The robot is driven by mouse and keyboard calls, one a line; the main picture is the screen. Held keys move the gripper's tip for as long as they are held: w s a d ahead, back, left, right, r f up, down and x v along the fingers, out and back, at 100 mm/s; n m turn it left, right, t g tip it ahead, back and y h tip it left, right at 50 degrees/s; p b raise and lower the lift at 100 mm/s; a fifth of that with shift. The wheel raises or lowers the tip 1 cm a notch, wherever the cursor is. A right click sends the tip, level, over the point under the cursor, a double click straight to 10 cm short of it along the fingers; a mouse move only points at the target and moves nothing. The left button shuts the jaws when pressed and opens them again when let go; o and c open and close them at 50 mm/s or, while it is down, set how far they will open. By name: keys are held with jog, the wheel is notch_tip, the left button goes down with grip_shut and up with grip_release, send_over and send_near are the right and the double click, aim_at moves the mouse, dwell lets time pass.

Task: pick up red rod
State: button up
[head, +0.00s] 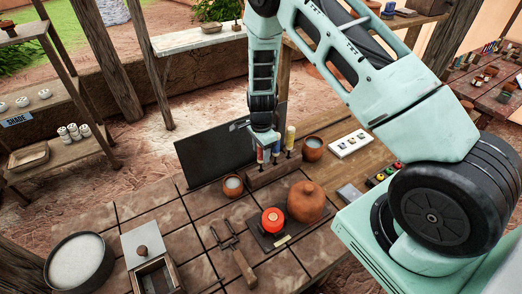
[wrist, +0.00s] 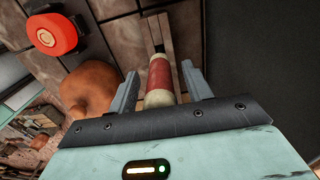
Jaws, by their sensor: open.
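The red rod (wrist: 161,74) with a cream end shows in the wrist view, between the two fingers of my gripper (wrist: 161,88). Gaps show on both sides of it, so the fingers are apart and not closed on it. In the head view the red rod (head: 261,155) stands in a long wooden rack (head: 277,174), directly below my gripper (head: 266,142), which points down. The gripper hides part of the rack's rods. A yellow-topped rod (head: 290,138) stands just to the right in the same rack.
A dark upright panel (head: 215,150) stands close behind the rack. Small cups (head: 233,186) and (head: 312,149) flank it. A round clay pot (head: 307,203) and a red-topped object (head: 272,220) sit in front. Tongs (head: 233,255) lie at the front left.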

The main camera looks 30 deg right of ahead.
grip_shut()
dwell(0.3)
jog(key=shift+r+b, duration=1.8)
jog(key=shift+r, duration=3.2)
jog(key=w+a+p, duration=0.1)
jog(key=a+p, duration=0.1)
jog(key=a, duration=0.9)
jog(key=shift+a+r, duration=0.15)
